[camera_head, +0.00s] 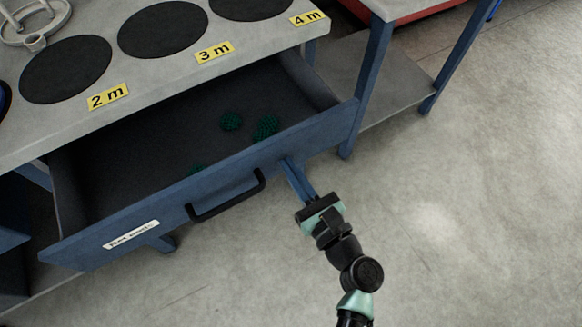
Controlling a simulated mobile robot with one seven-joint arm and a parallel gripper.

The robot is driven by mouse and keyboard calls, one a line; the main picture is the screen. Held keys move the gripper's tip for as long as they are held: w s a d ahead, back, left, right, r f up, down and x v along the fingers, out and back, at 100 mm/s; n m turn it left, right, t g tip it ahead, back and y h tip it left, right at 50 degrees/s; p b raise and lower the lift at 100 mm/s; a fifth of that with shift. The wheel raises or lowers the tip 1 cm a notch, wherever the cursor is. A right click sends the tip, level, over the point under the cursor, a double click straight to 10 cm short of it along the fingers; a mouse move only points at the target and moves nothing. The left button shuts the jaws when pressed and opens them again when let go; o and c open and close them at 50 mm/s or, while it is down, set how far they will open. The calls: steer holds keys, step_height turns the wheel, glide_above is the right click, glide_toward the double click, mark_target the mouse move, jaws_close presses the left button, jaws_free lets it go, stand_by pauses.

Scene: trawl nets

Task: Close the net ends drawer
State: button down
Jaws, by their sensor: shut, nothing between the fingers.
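The net ends drawer (78,243) is pulled out from under the grey-topped bench. Its blue front carries a white label, blurred but seeming to read "Net ends", and a black bar handle (228,197). Several small dark green net bundles, such as this one (231,121), lie inside on the dark floor. My gripper (290,169) is shut and empty, to the right of the handle. Its slim fingers reach to the outer face of the drawer front; I cannot tell if they touch it.
The bench top (165,75) overhangs the back of the drawer, with round black discs and yellow length labels on it. A blue bench leg (367,85) and a low grey shelf (385,85) stand to the right. The concrete floor (470,220) at the right is clear.

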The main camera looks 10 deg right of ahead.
mark_target(251, 118)
steer(key=shift+w, duration=0.15)
steer(key=b+x, duration=0.3)
steer(key=x, duration=1.4)
steer(key=shift+w+a+f, duration=0.1)
steer(key=shift+w+a, duration=0.05)
steer(key=shift+w, duration=0.4)
steer(key=shift+w+a+r, duration=0.1)
steer(key=shift+r, duration=0.2)
